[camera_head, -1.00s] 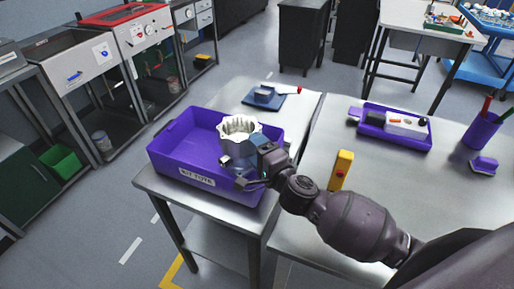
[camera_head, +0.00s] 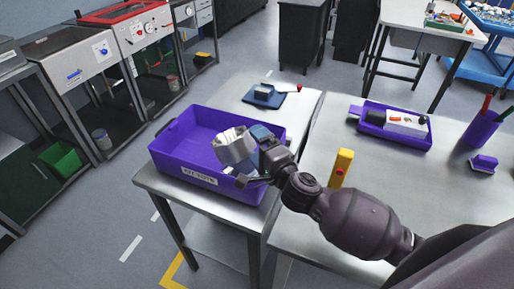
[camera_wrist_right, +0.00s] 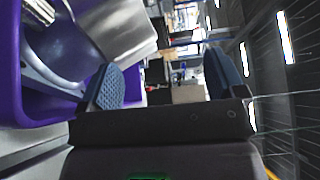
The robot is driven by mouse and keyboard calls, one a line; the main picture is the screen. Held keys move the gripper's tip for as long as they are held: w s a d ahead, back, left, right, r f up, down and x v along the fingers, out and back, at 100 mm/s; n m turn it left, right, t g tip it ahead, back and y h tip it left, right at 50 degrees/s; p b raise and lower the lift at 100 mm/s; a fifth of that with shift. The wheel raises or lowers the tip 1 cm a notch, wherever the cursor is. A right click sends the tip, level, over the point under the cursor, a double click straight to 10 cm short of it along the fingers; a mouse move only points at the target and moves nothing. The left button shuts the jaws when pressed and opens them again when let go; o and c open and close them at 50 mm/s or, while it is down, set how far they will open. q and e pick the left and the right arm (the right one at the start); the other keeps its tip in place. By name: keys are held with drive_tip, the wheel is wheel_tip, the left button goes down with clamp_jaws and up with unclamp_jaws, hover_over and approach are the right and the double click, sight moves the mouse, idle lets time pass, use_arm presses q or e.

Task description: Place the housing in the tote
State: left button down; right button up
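The housing (camera_head: 235,147) is a pale metal ring with a toothed rim. In the head view it is tilted over the right part of the purple tote (camera_head: 182,165); whether it touches the floor is hidden. My right gripper (camera_head: 252,160) is at the tote's right side, beside the housing. In the right wrist view the gripper (camera_wrist_right: 163,82) has its blue fingers wide apart with nothing between them. Grey metal that looks like the housing (camera_wrist_right: 55,45) shows to the left of the fingers, inside the tote wall (camera_wrist_right: 10,75). My left gripper is not in view.
The tote stands on a steel table (camera_head: 225,205). A blue tray with a small part (camera_head: 265,97) lies behind it. A yellow box (camera_head: 342,167) and a purple tray (camera_head: 392,130) are on the right-hand table. The tote's left part is empty.

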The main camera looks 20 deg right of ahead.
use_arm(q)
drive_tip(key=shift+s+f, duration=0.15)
use_arm(e)
drive_tip(key=s+d, duration=0.2)
drive_tip(key=s, duration=0.9)
drive_tip(key=shift+s+f, duration=0.15)
drive_tip(key=shift+s, duration=0.1)
